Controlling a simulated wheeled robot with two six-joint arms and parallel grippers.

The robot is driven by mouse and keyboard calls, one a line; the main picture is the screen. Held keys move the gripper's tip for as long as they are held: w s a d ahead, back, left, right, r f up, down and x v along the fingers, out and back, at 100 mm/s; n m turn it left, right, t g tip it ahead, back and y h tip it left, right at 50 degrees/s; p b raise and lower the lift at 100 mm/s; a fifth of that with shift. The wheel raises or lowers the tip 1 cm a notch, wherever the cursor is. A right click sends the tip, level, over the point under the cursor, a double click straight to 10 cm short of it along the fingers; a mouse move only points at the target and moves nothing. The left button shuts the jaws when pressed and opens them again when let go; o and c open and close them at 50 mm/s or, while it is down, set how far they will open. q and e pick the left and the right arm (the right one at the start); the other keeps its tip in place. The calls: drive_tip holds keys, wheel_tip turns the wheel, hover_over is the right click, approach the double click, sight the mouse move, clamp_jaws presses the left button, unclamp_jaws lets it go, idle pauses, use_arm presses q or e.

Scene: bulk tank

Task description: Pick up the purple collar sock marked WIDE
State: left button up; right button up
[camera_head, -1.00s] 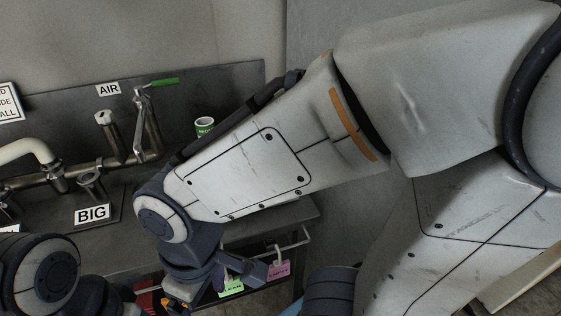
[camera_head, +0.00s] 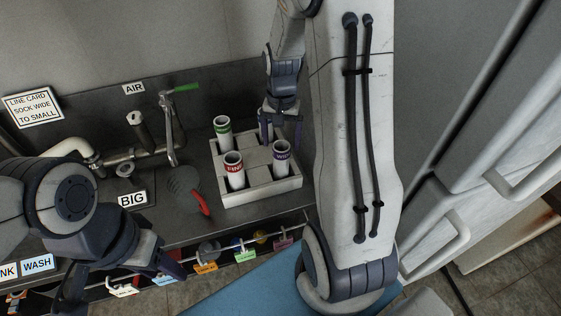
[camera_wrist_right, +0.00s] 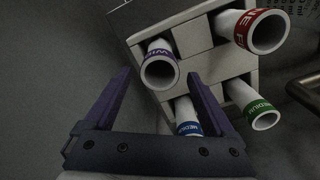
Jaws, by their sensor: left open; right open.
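The purple collar sock (camera_head: 282,158), a white tube with a purple band, stands in the right part of a pale rack. In the right wrist view its open end (camera_wrist_right: 160,66) faces the camera, with letters like WI on the band. My right gripper (camera_head: 281,133) is open above the rack, behind the sock in the head view. In the wrist view the sock's mouth appears between and just beyond my right fingertips (camera_wrist_right: 157,76). Whether they touch is unclear. My left gripper (camera_head: 122,282) is at the lower left, apart from the rack; its fingers are partly hidden.
The rack (camera_head: 262,190) also holds a red-banded tube (camera_head: 234,172), a green-banded tube (camera_head: 223,133) and a blue-banded tube (camera_wrist_right: 187,117). A red-handled piece (camera_head: 200,202) lies left of the rack. Pipes and a valve (camera_head: 168,130) stand further left.

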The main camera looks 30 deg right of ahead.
sight(281, 158)
wheel_tip(281, 158, down, 8)
drive_tip(key=shift+r+p, duration=0.25)
drive_tip(key=shift+p, duration=0.1)
clamp_jaws()
